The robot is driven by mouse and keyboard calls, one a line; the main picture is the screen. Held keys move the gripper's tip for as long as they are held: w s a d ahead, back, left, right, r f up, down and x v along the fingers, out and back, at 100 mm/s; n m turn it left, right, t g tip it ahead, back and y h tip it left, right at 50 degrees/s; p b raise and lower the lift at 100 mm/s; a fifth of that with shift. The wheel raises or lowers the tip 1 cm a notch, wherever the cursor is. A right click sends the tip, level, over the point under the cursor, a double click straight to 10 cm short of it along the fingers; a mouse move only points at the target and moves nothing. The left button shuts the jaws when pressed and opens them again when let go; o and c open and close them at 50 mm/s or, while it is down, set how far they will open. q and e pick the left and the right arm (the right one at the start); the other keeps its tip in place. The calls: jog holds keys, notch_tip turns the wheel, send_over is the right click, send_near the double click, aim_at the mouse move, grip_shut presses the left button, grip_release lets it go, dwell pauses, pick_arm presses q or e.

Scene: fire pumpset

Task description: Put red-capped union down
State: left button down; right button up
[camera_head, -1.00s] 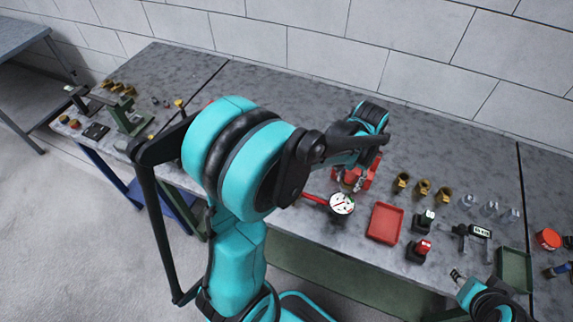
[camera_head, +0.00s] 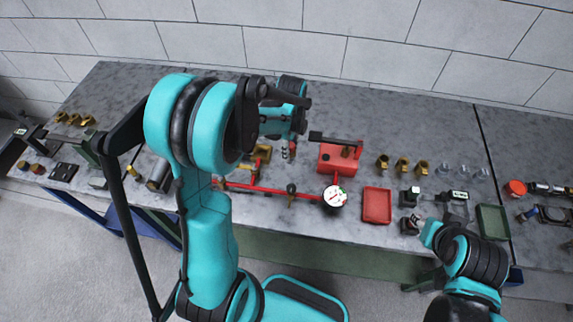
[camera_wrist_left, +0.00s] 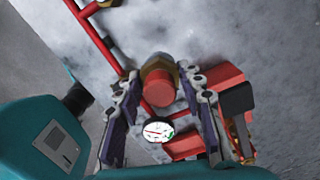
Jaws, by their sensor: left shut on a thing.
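The red-capped union (camera_wrist_left: 160,88), a brass body with a round red cap, sits between the fingers of my left gripper (camera_wrist_left: 160,95) in the left wrist view. The fingers are shut on it. In the head view my left gripper (camera_head: 288,151) hangs over the bench, left of the red block (camera_head: 338,157) and behind the red pipe assembly. The union is too small there to make out clearly. I cannot tell whether it touches the bench. My right gripper (camera_head: 431,233) is near the bench's front edge, its fingers too unclear to judge.
The red pipe (camera_head: 270,191) with a white dial gauge (camera_head: 334,196) runs along the front. A red tray (camera_head: 377,206), brass fittings (camera_head: 402,166) and a green tray (camera_head: 492,222) stand to the right. Bench top behind my left gripper is clear.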

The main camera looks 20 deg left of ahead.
pick_arm(q)
jog(key=m, duration=0.1)
jog(key=a+r+m+p, duration=0.1)
jog(key=m, duration=0.1)
jog(key=shift+w+a+r+m, duration=0.15)
jog(key=shift+a+m, duration=0.1)
jog(key=shift+m, duration=0.15)
jog(key=shift+f, duration=0.4)
notch_tip(320, 180, down, 5)
jog(key=shift+w+f+b, duration=0.1)
jog(key=shift+f+b, duration=0.05)
jog(key=shift+b, duration=0.15)
notch_tip(320, 180, down, 4)
jog(key=shift+r+b, duration=0.2)
jog(key=shift+b, duration=0.15)
jog(key=shift+f, duration=0.25)
pick_arm(e)
jog(key=shift+a+r, duration=0.15)
jog(key=shift+r, duration=0.15)
